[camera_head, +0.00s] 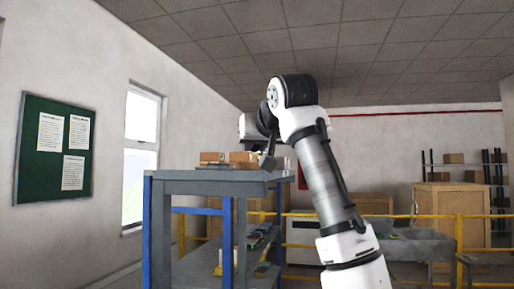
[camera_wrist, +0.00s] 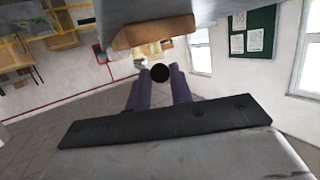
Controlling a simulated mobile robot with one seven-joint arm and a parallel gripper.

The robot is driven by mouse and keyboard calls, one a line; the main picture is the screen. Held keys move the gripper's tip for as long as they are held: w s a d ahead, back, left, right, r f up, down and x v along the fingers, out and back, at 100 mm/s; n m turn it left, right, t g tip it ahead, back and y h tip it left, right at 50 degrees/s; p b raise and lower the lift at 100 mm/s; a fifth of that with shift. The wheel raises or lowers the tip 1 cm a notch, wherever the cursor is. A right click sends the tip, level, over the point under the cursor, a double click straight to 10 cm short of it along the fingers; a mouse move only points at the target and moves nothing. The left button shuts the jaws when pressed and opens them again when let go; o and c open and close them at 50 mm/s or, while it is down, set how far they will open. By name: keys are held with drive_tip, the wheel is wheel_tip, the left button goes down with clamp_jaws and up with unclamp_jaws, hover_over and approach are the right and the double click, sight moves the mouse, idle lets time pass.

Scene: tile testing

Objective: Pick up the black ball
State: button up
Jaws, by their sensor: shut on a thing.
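The black ball (camera_wrist: 160,73) shows in the wrist view between the tips of the two dark purple-grey fingers of my gripper (camera_wrist: 160,82). My gripper is shut on it. In the head view my arm bends down over the grey table (camera_head: 205,175), and my gripper is mostly hidden behind my own arm links. I cannot make out the ball in the head view. Whether the ball touches any surface is not clear.
Small brown boxes (camera_head: 243,157) (camera_head: 212,157) stand on the tabletop. A brown box (camera_wrist: 155,32) is close to the fingers in the wrist view. The table's lower shelf holds several items. A yellow railing (camera_head: 458,240) and large crates (camera_head: 447,200) stand behind.

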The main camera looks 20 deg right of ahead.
drive_tip(key=shift+r, duration=1.4)
drive_tip(key=v, duration=0.6)
drive_tip(key=shift+b, duration=0.45)
